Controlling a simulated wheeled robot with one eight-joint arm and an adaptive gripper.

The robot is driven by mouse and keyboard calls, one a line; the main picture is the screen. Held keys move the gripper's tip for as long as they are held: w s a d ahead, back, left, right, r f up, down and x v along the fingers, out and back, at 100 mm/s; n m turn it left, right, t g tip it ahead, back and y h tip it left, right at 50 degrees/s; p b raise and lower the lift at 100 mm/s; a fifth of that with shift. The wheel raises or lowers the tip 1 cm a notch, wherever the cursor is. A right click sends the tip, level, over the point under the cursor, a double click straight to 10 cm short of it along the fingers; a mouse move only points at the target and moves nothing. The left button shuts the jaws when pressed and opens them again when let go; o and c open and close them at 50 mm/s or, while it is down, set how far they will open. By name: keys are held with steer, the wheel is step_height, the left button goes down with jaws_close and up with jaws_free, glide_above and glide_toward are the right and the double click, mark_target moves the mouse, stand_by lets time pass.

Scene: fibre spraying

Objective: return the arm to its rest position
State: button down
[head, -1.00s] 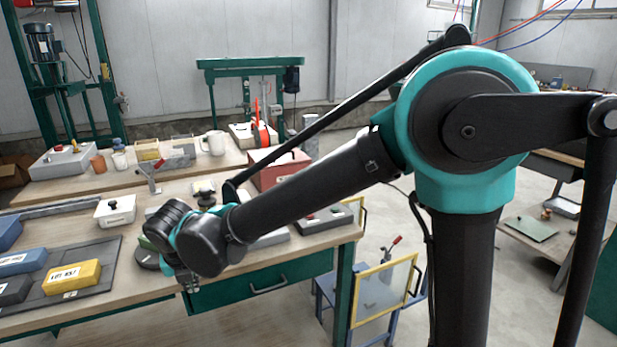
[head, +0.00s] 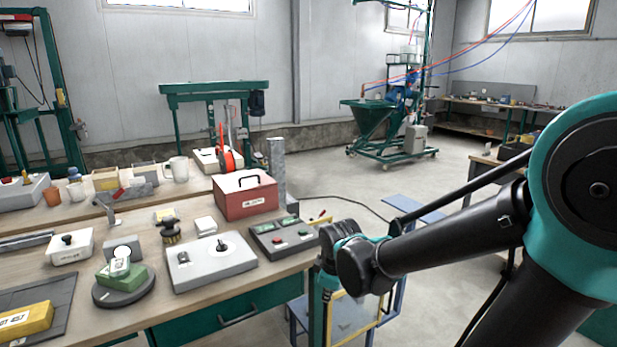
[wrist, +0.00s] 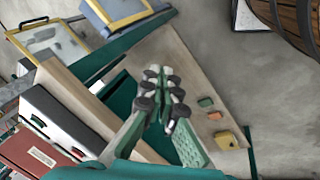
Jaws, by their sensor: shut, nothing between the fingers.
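My arm is black and teal and reaches in from the right of the head view. My gripper (head: 327,292) hangs at its end, by the bench's front right corner, small and partly hidden by the wrist. In the wrist view my gripper (wrist: 162,90) shows its two dark-jointed fingers with green pads, shut together with nothing between them. Below it in that view lie a bench edge and a wooden board (wrist: 178,62) with small coloured parts.
The workbench (head: 140,312) holds a red box (head: 245,196), a grey switch box (head: 212,262) and a push-button box (head: 283,238). A yellow-framed panel (head: 352,318) and blue stand are close to the gripper. A wooden barrel (wrist: 292,22) is in the wrist view. Open floor lies behind.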

steer(key=s+d+f+m, duration=0.2)
steer(key=s+d+m, duration=0.1)
steer(key=d+m, duration=0.4)
steer(key=s+d+f+m, duration=0.2)
steer(key=s+d+m, duration=0.2)
steer(key=d+m, duration=0.3)
steer(key=shift+h, duration=0.4)
steer(key=shift+s+f, duration=0.1)
